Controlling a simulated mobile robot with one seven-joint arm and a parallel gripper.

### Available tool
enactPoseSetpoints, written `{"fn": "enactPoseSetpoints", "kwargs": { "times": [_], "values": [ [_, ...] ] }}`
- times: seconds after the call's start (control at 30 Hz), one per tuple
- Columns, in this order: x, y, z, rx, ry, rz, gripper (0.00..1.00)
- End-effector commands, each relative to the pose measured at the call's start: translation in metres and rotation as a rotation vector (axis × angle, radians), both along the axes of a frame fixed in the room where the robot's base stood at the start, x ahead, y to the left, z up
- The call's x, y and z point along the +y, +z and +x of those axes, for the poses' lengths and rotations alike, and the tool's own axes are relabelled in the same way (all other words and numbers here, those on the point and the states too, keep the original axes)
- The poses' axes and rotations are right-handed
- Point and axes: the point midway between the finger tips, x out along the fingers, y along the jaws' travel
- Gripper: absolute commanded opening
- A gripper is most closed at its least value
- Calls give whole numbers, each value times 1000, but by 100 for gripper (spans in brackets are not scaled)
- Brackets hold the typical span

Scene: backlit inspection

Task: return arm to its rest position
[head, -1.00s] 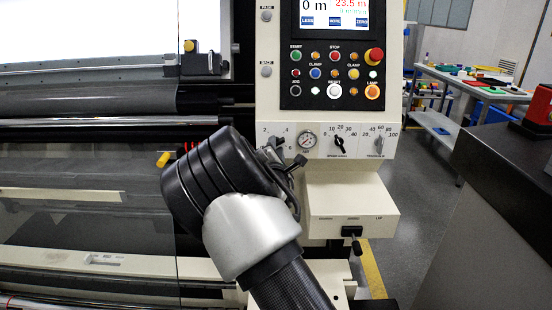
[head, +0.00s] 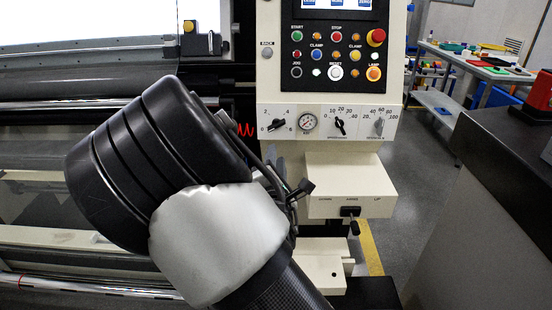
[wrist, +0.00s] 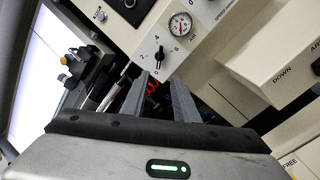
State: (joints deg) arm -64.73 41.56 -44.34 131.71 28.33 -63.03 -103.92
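My arm, with black ribbed and silver links (head: 160,165), fills the lower left of the head view, in front of the machine. My gripper (wrist: 158,80) shows in the wrist view as two grey fingers with a gap between their tips. In the head view the fingers are mostly hidden behind my own wrist. The air knob (head: 277,125) is uncovered there, right of my arm.
The control panel (head: 333,60) has buttons, a gauge (head: 307,122) and more knobs. Below, a cream box (head: 350,185) carries a black lever (head: 351,212). A dark counter (head: 500,200) stands at right. A bench (head: 470,70) with coloured parts is behind. Floor shows between.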

Motion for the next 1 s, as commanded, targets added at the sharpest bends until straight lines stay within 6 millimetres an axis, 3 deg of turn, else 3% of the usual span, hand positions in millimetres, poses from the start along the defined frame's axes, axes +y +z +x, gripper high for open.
{"fn": "enactPoseSetpoints", "kwargs": {
  "times": [0.33, 0.47, 0.57, 0.77, 1.0],
  "values": [
    [-7, -3, 1, 32, -16, 55, 27],
    [-34, -15, -1, 177, -86, 305, 27],
    [-53, -23, -14, 337, -164, 613, 27],
    [-72, -3, -69, 612, -333, 1189, 27],
    [-98, 48, -170, 785, -594, 1616, 27]
  ]
}}
